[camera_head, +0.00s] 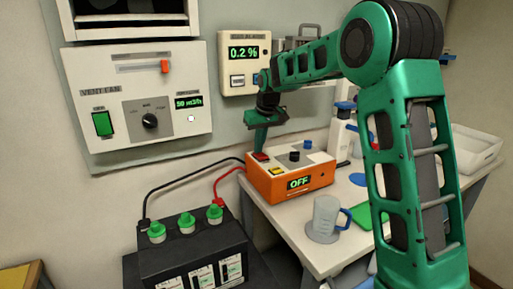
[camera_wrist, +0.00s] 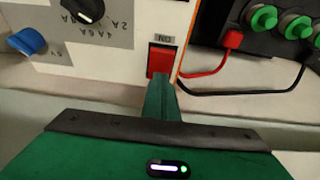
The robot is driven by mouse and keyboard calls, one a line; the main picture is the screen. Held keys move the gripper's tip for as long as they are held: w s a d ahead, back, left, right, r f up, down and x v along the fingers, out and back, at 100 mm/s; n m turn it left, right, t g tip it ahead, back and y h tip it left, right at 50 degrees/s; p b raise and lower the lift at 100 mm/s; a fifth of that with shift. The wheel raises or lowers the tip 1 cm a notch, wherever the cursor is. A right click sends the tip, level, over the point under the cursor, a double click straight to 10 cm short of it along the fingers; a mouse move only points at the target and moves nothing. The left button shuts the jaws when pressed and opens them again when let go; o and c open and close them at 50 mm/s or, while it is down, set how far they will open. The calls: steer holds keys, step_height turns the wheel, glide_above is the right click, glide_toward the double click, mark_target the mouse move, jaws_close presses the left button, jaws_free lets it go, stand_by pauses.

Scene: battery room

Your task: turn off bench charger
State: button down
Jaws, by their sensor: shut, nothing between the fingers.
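The bench charger (camera_head: 290,184) is an orange box with a pale top on the bench; its display (camera_head: 299,182) reads OFF. On its top are a red switch (camera_head: 261,156), a yellow button (camera_head: 276,171) and dark knobs. In the wrist view the red switch (camera_wrist: 160,60) sits beside a small label, near a black knob (camera_wrist: 84,8) and a blue knob (camera_wrist: 27,41). My gripper (camera_head: 261,146) is shut and empty, pointing down over the red switch. In the wrist view its closed fingertips (camera_wrist: 161,82) are right at the switch's edge; I cannot tell whether they touch.
A black battery (camera_head: 195,250) with green caps stands at the lower left, joined to the charger by red and black cables. A clear mug (camera_head: 325,218) stands in front of the charger.

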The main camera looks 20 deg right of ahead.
mark_target(264, 157)
steer(key=shift+s+d, duration=0.2)
steer(key=shift+s, duration=0.5)
steer(key=shift+r, duration=0.65)
steer(key=v, duration=1.2)
steer(key=shift+r, duration=0.35)
steer(key=shift+w, duration=0.1)
steer(key=shift+w+r, duration=0.1)
steer(key=shift+w, duration=0.5)
